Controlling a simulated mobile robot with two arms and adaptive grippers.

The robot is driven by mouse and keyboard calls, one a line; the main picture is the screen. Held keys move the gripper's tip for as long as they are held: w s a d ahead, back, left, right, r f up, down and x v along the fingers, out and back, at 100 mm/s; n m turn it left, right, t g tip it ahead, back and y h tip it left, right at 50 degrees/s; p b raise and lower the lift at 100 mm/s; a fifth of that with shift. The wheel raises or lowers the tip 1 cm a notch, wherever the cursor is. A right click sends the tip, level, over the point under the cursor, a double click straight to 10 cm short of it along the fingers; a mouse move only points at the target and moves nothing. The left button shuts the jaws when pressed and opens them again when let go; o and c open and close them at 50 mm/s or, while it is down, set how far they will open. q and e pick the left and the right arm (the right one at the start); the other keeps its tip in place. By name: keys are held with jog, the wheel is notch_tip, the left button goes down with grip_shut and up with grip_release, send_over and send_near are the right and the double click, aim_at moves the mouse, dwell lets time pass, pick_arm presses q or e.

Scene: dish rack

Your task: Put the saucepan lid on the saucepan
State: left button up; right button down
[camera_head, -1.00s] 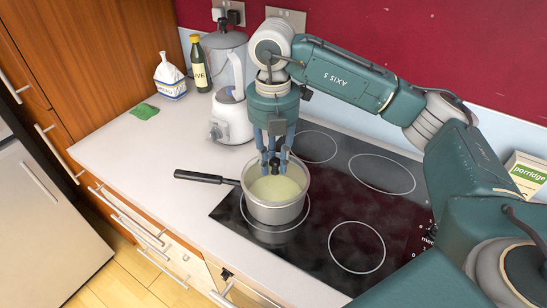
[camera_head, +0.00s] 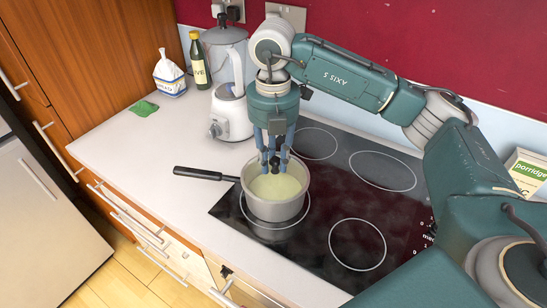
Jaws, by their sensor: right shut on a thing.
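The saucepan (camera_head: 275,209) is grey with a long black handle pointing left. It stands upright on the front left ring of the black hob. A pale yellow-green surface shows inside its rim. My right gripper (camera_head: 274,166) points down over the pan's opening, toward its back side. It is shut on a small dark knob, which I take for the knob of the saucepan lid (camera_head: 275,160). The lid's disc does not show clearly; it may be see-through, and I cannot tell whether it touches the rim. My left gripper is not in view.
The hob (camera_head: 310,235) has several free rings around the pan. A white blender (camera_head: 230,115), a dark bottle (camera_head: 199,65), a white bag (camera_head: 168,75) and a green cloth (camera_head: 143,109) stand or lie behind. A porridge box (camera_head: 527,172) is at the right. The counter at left is clear.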

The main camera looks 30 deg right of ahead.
jog(key=shift+f, duration=0.15)
jog(key=c, duration=1.4)
grip_release()
jog(key=shift+o, duration=0.2)
notch_tip(320, 180, up, 12)
